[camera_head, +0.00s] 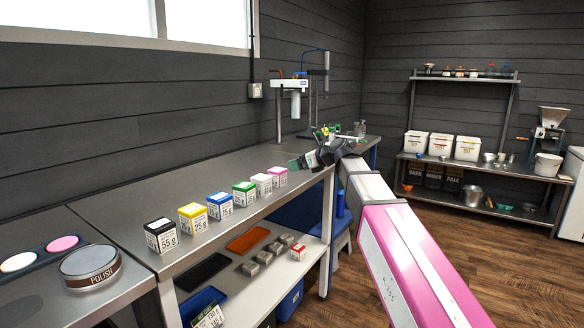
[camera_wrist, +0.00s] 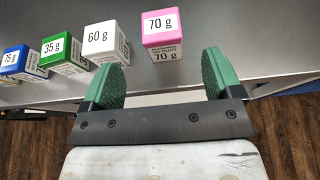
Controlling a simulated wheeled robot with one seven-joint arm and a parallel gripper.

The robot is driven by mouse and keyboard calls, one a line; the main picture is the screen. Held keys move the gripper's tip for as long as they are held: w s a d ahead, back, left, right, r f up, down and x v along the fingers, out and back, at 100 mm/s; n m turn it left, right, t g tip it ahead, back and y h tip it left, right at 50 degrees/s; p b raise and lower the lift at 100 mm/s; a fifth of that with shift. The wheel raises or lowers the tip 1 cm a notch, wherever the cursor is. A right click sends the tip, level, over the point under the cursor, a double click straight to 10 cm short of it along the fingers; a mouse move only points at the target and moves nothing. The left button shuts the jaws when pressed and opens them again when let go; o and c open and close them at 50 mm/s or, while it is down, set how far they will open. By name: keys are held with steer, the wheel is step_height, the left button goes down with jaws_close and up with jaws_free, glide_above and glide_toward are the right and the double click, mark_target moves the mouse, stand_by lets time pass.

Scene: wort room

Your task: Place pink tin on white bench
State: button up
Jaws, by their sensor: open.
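The pink tin (camera_head: 278,176), a small box with a pink top and a white label reading 70 g, stands at the right end of a row of tins on the grey metal bench (camera_head: 225,180). In the wrist view the pink tin (camera_wrist: 163,33) stands just beyond the fingertips, roughly centred between them. My gripper (camera_head: 303,162) is open and empty, beside the tin in the head view; its green fingers also show in the wrist view (camera_wrist: 162,72). No clearly white bench shows; a pale lower shelf (camera_head: 262,282) is under the grey top.
White (camera_head: 263,184), green (camera_head: 243,194), blue (camera_head: 219,205), yellow (camera_head: 192,219) and black (camera_head: 161,235) tins continue the row leftward. A polish disc (camera_head: 90,266) lies at front left. A tap apparatus (camera_head: 296,90) stands behind.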

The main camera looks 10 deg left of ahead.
steer(key=s+d+f+n+h, duration=0.2)
steer(key=d+f+n, duration=0.1)
steer(key=d+f, duration=0.4)
steer(key=s+d+f+n+g+h, duration=0.15)
steer(key=d+f+n, duration=0.25)
steer(key=f, duration=0.6)
steer(key=s+d+f+n+h, duration=0.2)
steer(key=d+f+n+h, duration=0.1)
steer(key=d+f, duration=0.4)
steer(key=s+d+f+n+g+h, duration=0.2)
steer(key=s+d+f+n, duration=0.4)
steer(key=f, duration=0.4)
steer(key=s+d+f+n+g+h, duration=0.1)
steer(key=s+d+f+n+h, duration=0.3)
steer(key=s+d+f, duration=0.5)
steer(key=shift+d+f+n+g, duration=0.35)
steer(key=shift+d+n, duration=0.5)
steer(key=shift+n, duration=0.35)
steer(key=shift+s, duration=0.1)
